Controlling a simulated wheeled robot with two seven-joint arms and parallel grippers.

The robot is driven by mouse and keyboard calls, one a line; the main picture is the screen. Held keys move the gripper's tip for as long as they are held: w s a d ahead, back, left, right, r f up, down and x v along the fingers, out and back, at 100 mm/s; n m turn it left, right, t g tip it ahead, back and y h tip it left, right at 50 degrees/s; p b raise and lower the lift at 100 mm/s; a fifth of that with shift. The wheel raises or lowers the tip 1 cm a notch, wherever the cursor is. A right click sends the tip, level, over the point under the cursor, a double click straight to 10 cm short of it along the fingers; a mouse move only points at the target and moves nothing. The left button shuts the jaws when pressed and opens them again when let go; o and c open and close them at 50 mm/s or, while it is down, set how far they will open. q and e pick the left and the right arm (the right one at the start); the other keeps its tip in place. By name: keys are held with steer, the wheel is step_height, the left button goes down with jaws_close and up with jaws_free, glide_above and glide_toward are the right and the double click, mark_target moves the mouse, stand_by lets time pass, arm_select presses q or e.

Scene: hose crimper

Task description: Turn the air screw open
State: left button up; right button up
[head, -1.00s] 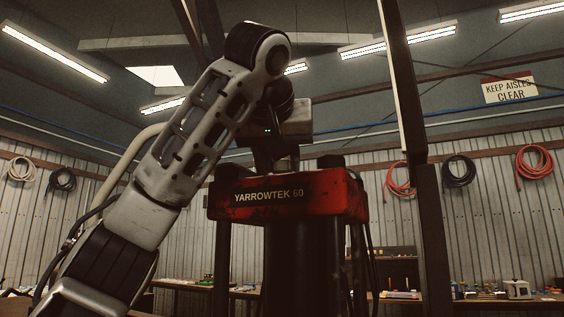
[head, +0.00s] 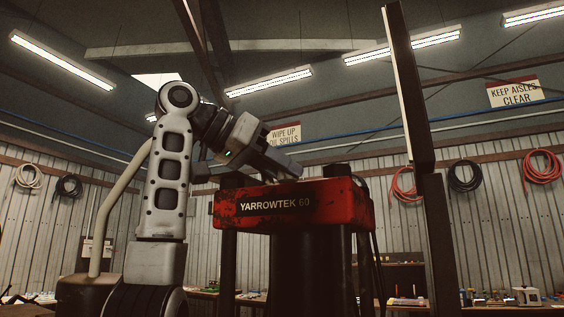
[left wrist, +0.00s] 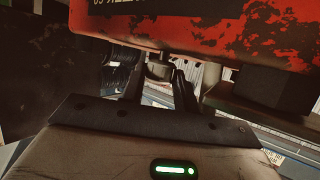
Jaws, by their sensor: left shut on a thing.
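My right gripper is not in view.
A dark upright post (head: 410,90) rises right of the crimper. A pale bent pipe (head: 108,215) shows at the left. A workbench with small items (head: 480,300) runs along the back wall, where coiled hoses (head: 541,171) hang.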

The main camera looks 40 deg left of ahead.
arm_select(q)
steer(key=m+g+h, duration=0.1)
steer(key=m+h, duration=0.2)
steer(key=m+g+h, duration=0.1)
steer(key=shift+w+a+m+g+h, duration=0.1)
steer(key=shift+a+m+g+h, duration=0.2)
steer(key=shift+h, duration=0.1)
stand_by(0.4)
steer(key=o, duration=1)
steer(key=shift+v, duration=3.8)
steer(key=shift+w, duration=0.15)
